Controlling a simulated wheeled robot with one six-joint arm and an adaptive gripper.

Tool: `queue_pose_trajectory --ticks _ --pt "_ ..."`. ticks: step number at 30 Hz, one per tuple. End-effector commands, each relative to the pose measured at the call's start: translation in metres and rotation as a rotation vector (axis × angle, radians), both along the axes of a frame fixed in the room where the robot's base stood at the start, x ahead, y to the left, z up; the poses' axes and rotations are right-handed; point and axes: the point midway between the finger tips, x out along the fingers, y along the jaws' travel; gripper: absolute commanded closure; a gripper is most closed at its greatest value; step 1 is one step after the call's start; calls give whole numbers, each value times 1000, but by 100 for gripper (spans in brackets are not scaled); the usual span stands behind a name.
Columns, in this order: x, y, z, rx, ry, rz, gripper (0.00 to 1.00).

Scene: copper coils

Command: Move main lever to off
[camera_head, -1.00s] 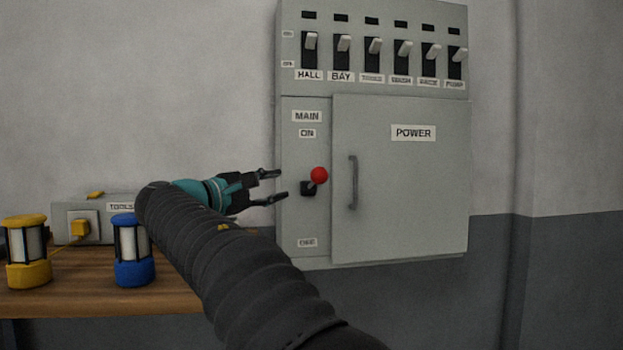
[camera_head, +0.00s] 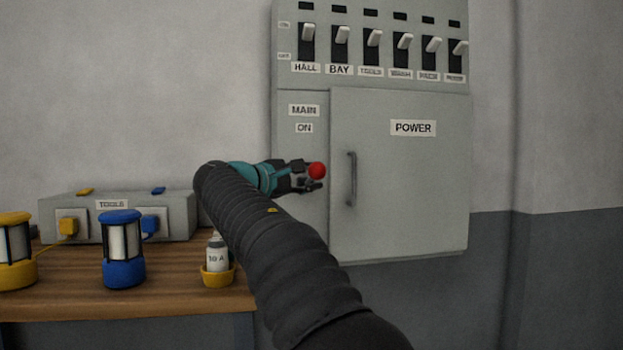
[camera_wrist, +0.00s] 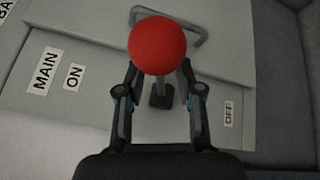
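The main lever has a red ball knob (camera_head: 317,170) on a short stalk at the left part of the grey power box. In the wrist view the knob (camera_wrist: 158,45) is large, with its dark base (camera_wrist: 161,96) behind it. The ON label (camera_head: 304,128) is above the knob; the OFF label (camera_wrist: 229,112) shows in the wrist view. My gripper (camera_head: 307,177) is at the knob. In the wrist view its fingers (camera_wrist: 158,70) lie on both sides of the knob and stalk, apart from each other. The knob hides the fingertips, so contact is unclear.
A row of switches (camera_head: 373,40) is above, and a door with a handle (camera_head: 351,179) is right of the lever. A wooden bench (camera_head: 150,295) at left holds a blue lantern (camera_head: 123,248), a yellow one (camera_head: 15,250) and a TOOLS box (camera_head: 118,225).

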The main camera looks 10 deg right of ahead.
Motion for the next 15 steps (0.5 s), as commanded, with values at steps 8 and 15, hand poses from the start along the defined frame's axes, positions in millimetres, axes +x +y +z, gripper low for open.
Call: queue_pose_trajectory --ticks 8,15 --pt "8 -12 0 -1 -1 0 64" --pt "8 -12 0 -1 -1 0 71"
